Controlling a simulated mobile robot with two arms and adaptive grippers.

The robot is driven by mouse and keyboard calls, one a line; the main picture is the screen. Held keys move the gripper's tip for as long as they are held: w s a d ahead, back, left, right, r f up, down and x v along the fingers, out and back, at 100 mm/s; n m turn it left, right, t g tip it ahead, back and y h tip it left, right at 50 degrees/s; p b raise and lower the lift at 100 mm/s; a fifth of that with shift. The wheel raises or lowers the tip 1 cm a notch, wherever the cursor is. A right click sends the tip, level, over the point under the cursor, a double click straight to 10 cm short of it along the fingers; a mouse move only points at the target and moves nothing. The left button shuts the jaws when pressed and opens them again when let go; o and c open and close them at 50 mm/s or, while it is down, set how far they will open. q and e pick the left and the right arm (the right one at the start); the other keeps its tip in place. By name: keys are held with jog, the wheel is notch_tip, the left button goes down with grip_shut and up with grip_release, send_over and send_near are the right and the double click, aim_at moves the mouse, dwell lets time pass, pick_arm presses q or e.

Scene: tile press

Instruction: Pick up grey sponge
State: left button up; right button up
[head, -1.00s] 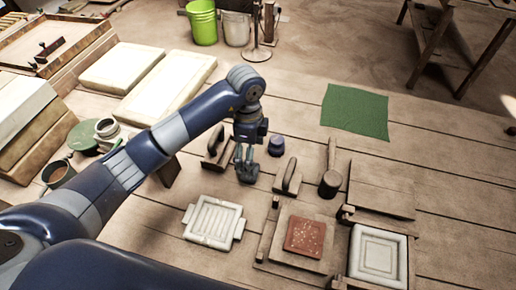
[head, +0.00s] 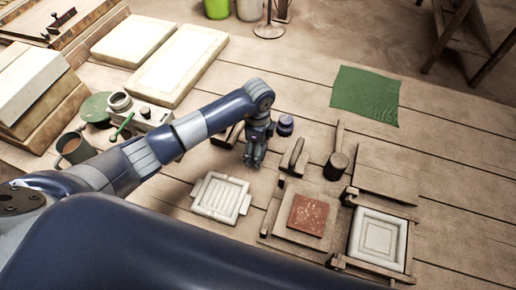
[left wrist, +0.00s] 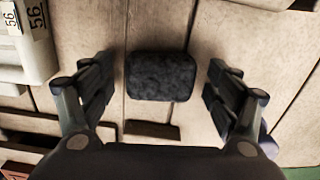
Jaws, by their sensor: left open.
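The grey sponge (left wrist: 161,76) is a dark, rounded block on the wooden table, seen in the left wrist view. It lies between the two spread fingers of my left gripper (left wrist: 160,88), with a gap on each side. In the head view my left gripper (head: 255,160) hangs low over the table, behind the white square mould. The sponge cannot be made out there; the gripper seems to cover it. My right gripper is in neither view.
A white mould (head: 221,198) lies in front of the gripper. A dark blue jar (head: 286,125) stands just behind it. A wooden float (head: 294,157) and a mallet (head: 336,166) are to the right. A red tile (head: 308,215) and a green cloth (head: 366,94) lie farther right.

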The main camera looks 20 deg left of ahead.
pick_arm(q)
jog(key=shift+f, duration=0.1)
jog(key=shift+c, duration=0.8)
jog(key=c, duration=0.8)
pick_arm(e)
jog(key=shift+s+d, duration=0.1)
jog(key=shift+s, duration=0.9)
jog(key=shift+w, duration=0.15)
pick_arm(q)
jog(key=shift+r, duration=0.4)
notch_tip(320, 180, up, 9)
jog(key=shift+r+b, duration=0.15)
jog(key=shift+b, duration=0.4)
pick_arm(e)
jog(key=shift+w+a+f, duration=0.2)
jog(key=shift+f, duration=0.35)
pick_arm(q)
jog(key=shift+o, duration=0.3)
